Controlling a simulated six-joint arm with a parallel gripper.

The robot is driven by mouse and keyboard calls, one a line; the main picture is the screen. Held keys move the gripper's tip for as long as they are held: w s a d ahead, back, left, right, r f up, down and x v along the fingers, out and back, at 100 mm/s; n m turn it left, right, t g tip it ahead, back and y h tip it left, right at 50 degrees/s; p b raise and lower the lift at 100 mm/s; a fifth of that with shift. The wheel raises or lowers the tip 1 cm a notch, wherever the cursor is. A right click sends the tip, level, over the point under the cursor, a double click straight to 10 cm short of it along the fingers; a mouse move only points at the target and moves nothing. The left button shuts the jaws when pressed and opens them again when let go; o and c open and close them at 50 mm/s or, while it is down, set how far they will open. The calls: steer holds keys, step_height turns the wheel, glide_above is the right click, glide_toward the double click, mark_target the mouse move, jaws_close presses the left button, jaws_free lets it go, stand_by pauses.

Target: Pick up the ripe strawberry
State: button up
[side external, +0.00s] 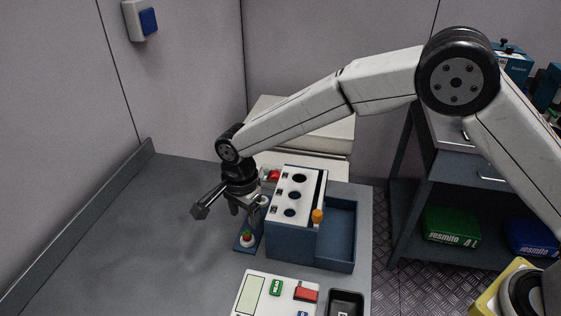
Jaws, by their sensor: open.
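A small red thing with some green (247,238), which looks like a strawberry, sits in a pale holder on a small blue stand (243,250) left of the rack. Another red thing (274,174) shows behind my gripper at the rack's far left; I cannot tell which is the ripe strawberry. My gripper (247,205) points down above the stand, open and apart from the red and green thing below it. A grey cylinder beside the stand is partly hidden by the gripper.
A blue-grey rack (290,243) with a white top and several dark holes stands close right of my gripper, with an orange piece (318,216) on its edge. An open blue bin (340,238) adjoins it. A white panel (275,296) lies in front. The table's left is clear.

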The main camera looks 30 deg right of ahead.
mark_target(247, 233)
steer(key=shift+f, duration=0.45)
steer(key=shift+f, duration=2.55)
steer(key=c, duration=0.7)
